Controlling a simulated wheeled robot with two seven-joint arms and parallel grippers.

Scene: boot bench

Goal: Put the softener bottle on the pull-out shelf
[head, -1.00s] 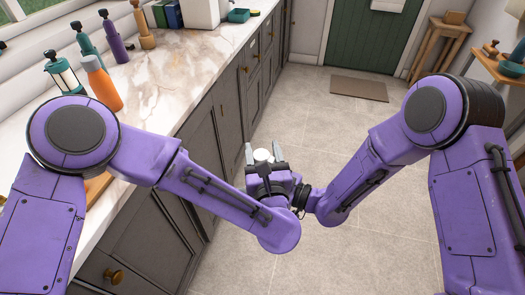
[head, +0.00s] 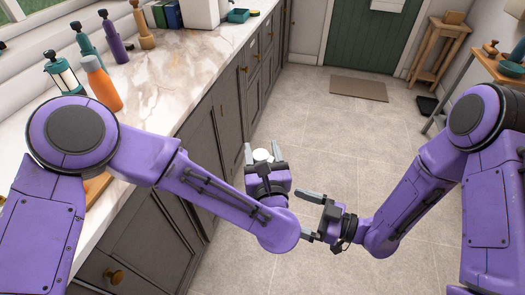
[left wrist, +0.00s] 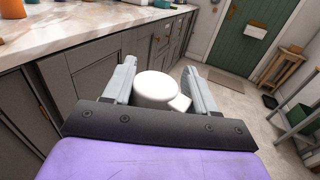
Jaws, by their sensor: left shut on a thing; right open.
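My left gripper (head: 264,153) is shut on a white, round-topped thing that looks like the softener bottle (head: 262,155). It is held over the floor, to the right of the counter fronts. In the left wrist view the softener bottle (left wrist: 155,88) sits between the two fingers, with a small white part sticking out at its right; its lower part is hidden. My right gripper (head: 305,213) is open and empty, lower and to the right of the left one, apart from the bottle. I cannot make out a pull-out shelf in either view.
The marble counter (head: 165,65) on the left carries an orange bottle (head: 102,85), a purple bottle (head: 112,42) and teal bottles. Grey cabinets (head: 195,125) stand below. A mat (head: 358,89), a wooden stool (head: 440,45) and a side table stand farther off. The middle floor is clear.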

